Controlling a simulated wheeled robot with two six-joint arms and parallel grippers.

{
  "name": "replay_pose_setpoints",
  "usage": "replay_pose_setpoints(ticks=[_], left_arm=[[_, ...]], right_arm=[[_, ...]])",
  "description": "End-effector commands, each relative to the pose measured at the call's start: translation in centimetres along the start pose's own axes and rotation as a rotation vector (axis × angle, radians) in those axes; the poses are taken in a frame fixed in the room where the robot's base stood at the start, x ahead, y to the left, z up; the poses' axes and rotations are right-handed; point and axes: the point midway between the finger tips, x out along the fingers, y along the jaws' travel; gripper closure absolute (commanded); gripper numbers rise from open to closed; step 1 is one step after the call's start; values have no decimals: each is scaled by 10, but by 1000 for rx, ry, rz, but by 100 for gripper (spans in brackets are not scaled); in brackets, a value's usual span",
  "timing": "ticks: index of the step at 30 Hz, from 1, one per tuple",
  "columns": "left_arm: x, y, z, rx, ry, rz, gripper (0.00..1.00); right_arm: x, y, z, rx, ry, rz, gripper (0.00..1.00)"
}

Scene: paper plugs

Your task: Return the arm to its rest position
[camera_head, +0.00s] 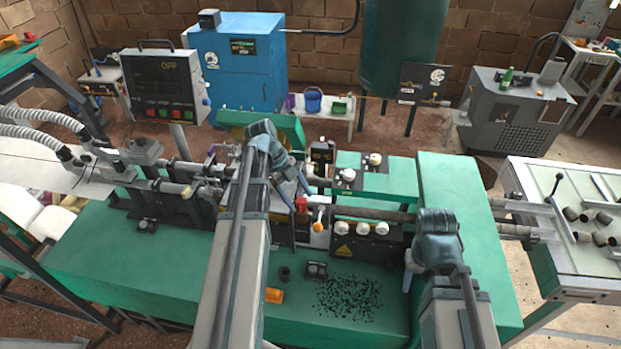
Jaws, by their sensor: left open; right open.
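My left arm (237,250) reaches up over the green machine bench from the bottom of the view. Its gripper (290,192) hangs in front of the wrist, above the middle of the machine, with its fingers apart and nothing seen between them. My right arm (455,300) reaches over the right part of the bench. Its gripper (408,275) points down beside the wrist, near the black panel with white knobs (362,228). It is open, and part of it is hidden behind the arm; I see nothing held.
The green bench (140,270) bears the machine. Small black bits (348,297) and an orange block (274,296) lie at its front. A table with dark plugs (585,226) stands at the right. A control box reading OFF (162,85) stands back left. The front-left bench top is clear.

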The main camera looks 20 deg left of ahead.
Motion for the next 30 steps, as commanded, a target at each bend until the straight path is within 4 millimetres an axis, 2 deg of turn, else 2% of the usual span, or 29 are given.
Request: replay_pose_setpoints(ticks=[5, 8, 11, 15, 20, 24, 30], left_arm=[[1, 0, -1, -3, 0, 1, 29], [13, 0, -7, -42, -6, 16, 29], [40, -1, -24, -151, -30, 54, 29], [91, 2, -59, -393, -106, 115, 29], [142, 10, -96, -682, -226, 140, 29], [183, 22, -126, -927, -342, 115, 29], [232, 42, -163, -1246, -484, 4, 29]], right_arm=[[1, 0, 0, 0, 0, 0, 50], [8, -1, 0, 0, 0, 0, 50], [23, -2, -2, -1, 0, 0, 50], [51, -5, -3, -2, 1, 1, 50], [80, -7, -5, -4, 1, 1, 50], [104, -10, -7, -6, 2, 2, 50], [137, -12, -9, -8, 2, 2, 50]])
